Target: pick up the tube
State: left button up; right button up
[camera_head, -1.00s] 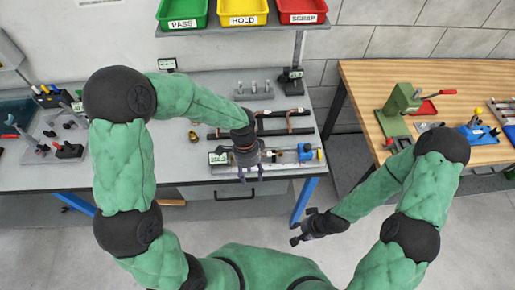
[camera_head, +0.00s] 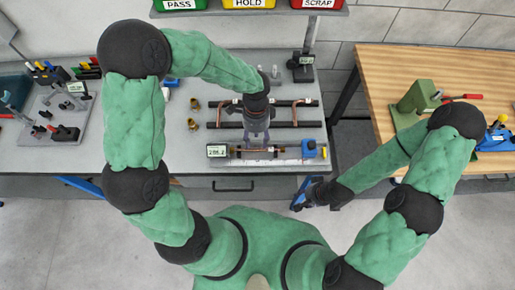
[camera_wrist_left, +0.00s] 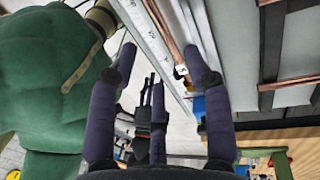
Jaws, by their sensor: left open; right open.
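A thin copper tube (camera_head: 285,148) lies along a measuring fixture (camera_head: 235,161) near the front of the grey bench. It also shows as a copper length (camera_wrist_left: 172,32) in the left wrist view. My left gripper (camera_head: 257,143) is open over the fixture, its fingers pointing down near the tube's middle. In the left wrist view, the tube passes between the spread fingers of my left gripper (camera_wrist_left: 163,62), closer to the right finger; I cannot tell whether it touches. My right gripper (camera_head: 303,198) is open and empty, low near the bench's front right corner.
Behind the fixture, two dark bars (camera_head: 284,125) carry bent copper pieces (camera_head: 296,112). The fixture has a display (camera_head: 217,151) at left and a blue block (camera_head: 310,148) at right. Brass fittings (camera_head: 193,124) lie to the left. A wooden table (camera_head: 385,62) stands at the right.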

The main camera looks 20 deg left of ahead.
aim_at(257, 150)
pick_arm(q)
jog(key=shift+f, duration=0.3)
jog(key=shift+s+d+f+b, duration=0.1)
jog(key=shift+s+f+b, duration=0.1)
jog(key=shift+f, duration=1.1)
jog(key=shift+s+d+f+b, duration=0.1)
jog(key=shift+f+b, duration=0.1)
jog(key=shift+f, duration=1.1)
jog(key=shift+c, duration=0.3)
grip_shut()
